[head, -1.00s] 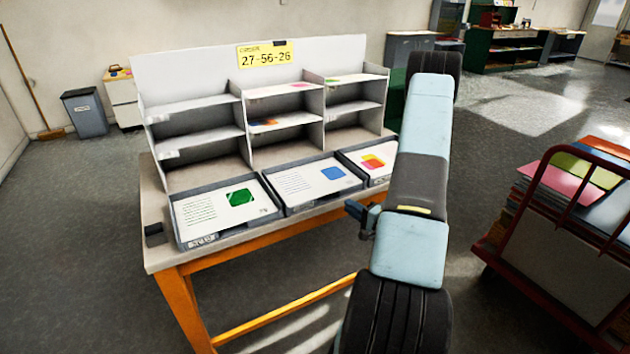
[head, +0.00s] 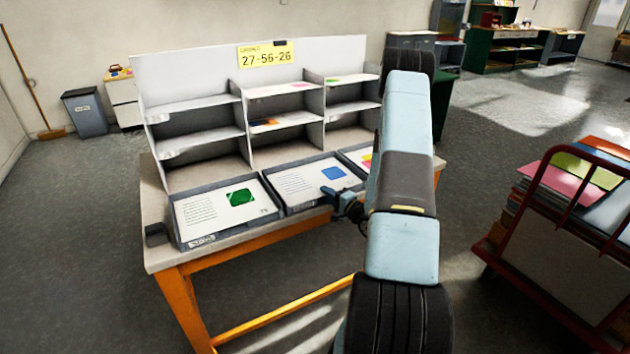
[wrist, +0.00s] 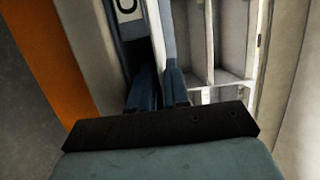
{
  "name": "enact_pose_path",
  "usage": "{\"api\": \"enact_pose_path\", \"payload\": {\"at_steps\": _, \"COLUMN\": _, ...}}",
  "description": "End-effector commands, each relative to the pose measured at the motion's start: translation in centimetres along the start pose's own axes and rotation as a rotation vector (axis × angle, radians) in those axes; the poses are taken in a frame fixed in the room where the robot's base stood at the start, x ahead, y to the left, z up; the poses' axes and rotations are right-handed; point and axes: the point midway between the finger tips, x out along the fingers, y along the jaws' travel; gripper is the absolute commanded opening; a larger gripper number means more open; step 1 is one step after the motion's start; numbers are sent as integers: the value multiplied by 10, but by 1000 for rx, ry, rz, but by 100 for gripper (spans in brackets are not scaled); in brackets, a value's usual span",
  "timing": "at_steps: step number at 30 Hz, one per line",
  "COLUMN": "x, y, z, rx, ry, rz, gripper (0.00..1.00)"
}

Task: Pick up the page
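Three pages lie in shallow grey trays along the table's front in the head view. The left page (head: 215,208) has a green patch, and the middle page (head: 297,183) has a blue patch. The right page (head: 354,155) shows a pink and yellow patch and is mostly hidden behind my arm. My gripper (head: 329,194) is over the front right part of the middle tray (head: 291,209), close to the blue patch. In the wrist view my two fingers (wrist: 160,85) stand a little apart, with nothing clearly held. I cannot tell whether they touch the page.
A grey shelf unit (head: 200,143) with a yellow sign reading 27-56-26 stands behind the trays; some compartments hold coloured sheets. The table (head: 160,242) has orange legs. A red cart (head: 560,245) with stacked boards stands at the right. Open floor lies between cart and table.

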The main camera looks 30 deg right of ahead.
Motion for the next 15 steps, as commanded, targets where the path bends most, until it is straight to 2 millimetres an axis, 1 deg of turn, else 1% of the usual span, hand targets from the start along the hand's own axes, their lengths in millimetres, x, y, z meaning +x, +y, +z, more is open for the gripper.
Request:
{"api": "enact_pose_path", "payload": {"at_steps": 1, "x": 8, "y": 0, "z": 0, "rx": 0, "ry": -1, "rz": -2, "gripper": 16}}
{"api": "enact_pose_path", "payload": {"at_steps": 4, "x": 18, "y": 0, "z": 0, "rx": -1, "ry": -1, "rz": -1, "gripper": 16}}
{"api": "enact_pose_path", "payload": {"at_steps": 6, "x": 22, "y": 0, "z": 0, "rx": -1, "ry": 0, "rz": 0, "gripper": 16}}
{"api": "enact_pose_path", "payload": {"at_steps": 11, "x": 22, "y": 0, "z": 0, "rx": 0, "ry": 1, "rz": 0, "gripper": 16}}
{"api": "enact_pose_path", "payload": {"at_steps": 12, "x": 22, "y": 0, "z": 0, "rx": 0, "ry": 1, "rz": 0, "gripper": 15}}
{"api": "enact_pose_path", "payload": {"at_steps": 15, "x": 22, "y": 0, "z": 0, "rx": 0, "ry": 1, "rz": 0, "gripper": 5}}
